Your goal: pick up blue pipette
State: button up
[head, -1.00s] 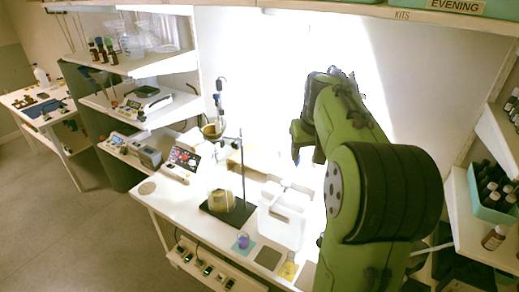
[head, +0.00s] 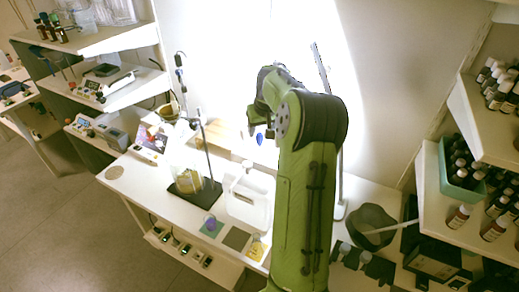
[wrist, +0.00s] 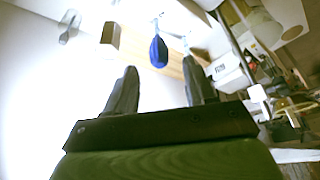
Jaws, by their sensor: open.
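The blue pipette (wrist: 158,52) shows in the wrist view as a blue bulb with a thin pale stem, just beyond my fingertips and roughly midway between them. In the head view its small blue bulb (head: 259,139) shows just below the end of my arm, against the bright backdrop. My gripper (wrist: 160,82) is open and empty, with a dark finger on either side in the wrist view. The fingers do not appear to touch the pipette. In the head view my gripper (head: 259,128) is small and partly hidden by my green arm.
The white bench holds a glass vessel by a stand (head: 208,160), a white tub (head: 248,201) and a purple item on a teal mat (head: 211,224). A grey round container (head: 368,226) stands right of my arm. Bottle shelves (head: 480,150) rise at right.

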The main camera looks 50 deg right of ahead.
aim_at(260, 134)
jog(key=x, duration=0.4)
jog(key=shift+d+f, duration=0.1)
jog(key=shift+f, duration=0.3)
jog(key=shift+r, duration=0.1)
jog(key=shift+c, duration=0.4)
jog(key=c, duration=0.6)
notch_tip(260, 134, up, 10)
jog(key=shift+r+p, duration=0.1)
jog(key=shift+p, duration=0.7)
